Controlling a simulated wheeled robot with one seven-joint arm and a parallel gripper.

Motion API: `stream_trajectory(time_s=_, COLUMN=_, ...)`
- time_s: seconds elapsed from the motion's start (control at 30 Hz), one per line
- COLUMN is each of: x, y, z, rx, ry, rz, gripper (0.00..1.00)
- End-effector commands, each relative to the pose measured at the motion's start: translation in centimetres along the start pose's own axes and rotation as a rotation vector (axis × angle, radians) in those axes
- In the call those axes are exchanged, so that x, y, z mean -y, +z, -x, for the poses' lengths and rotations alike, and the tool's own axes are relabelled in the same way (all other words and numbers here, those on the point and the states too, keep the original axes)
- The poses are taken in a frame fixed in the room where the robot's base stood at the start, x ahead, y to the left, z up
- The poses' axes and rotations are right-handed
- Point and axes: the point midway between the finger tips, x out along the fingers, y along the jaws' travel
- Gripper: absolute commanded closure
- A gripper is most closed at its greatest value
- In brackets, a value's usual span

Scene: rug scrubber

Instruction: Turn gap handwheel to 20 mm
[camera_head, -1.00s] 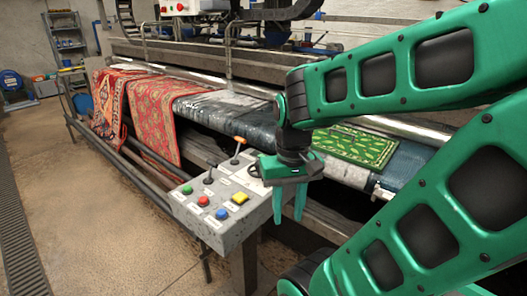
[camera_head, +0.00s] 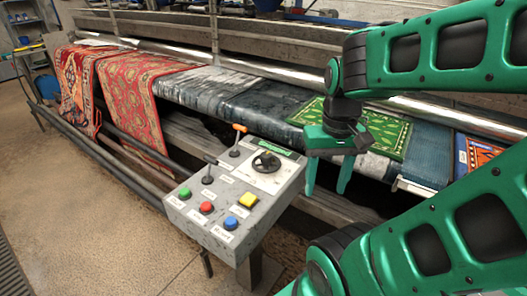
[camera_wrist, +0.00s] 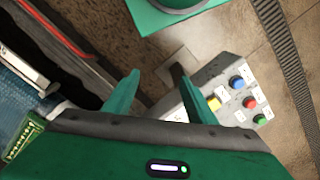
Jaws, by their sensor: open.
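The gap handwheel (camera_head: 266,162) is a small black wheel on the back right of the grey control box (camera_head: 221,243), beside a green label strip. Its scale reading is too small to make out. My gripper (camera_head: 326,192) hangs fingers down, open and empty, to the right of the box and apart from the wheel. In the wrist view my gripper's two green fingers (camera_wrist: 158,94) are spread with nothing between them. The control box (camera_wrist: 240,68) shows there beyond the right finger, but the handwheel is hidden.
The box also carries an orange-topped lever (camera_head: 236,140), a black lever (camera_head: 208,170) and green, red, blue and yellow buttons (camera_head: 247,199). Behind it runs a conveyor with red rugs (camera_head: 135,95) and a green rug (camera_head: 385,132). Open floor lies at left.

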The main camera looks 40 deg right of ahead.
Motion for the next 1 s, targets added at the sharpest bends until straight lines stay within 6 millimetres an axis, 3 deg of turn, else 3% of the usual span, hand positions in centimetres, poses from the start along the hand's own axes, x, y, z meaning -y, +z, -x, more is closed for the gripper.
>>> stream_trajectory(time_s=0.17, x=0.4, y=-3.7, z=1.4, rx=-0.009, ry=0.014, rz=0.195, gripper=0.49)
stream_trajectory(time_s=0.4, x=4.3, y=-13.3, z=3.4, rx=-0.003, ry=0.036, rz=0.797, gripper=0.49)
stream_trajectory(time_s=0.6, x=8.2, y=-20.7, z=3.3, rx=0.0, ry=0.03, rz=1.287, gripper=0.49)
stream_trajectory(time_s=0.8, x=10.8, y=-24.8, z=2.6, rx=-0.006, ry=0.018, rz=1.586, gripper=0.49)
stream_trajectory(time_s=1.0, x=11.6, y=-25.8, z=1.8, rx=-0.008, ry=0.014, rz=1.671, gripper=0.49)
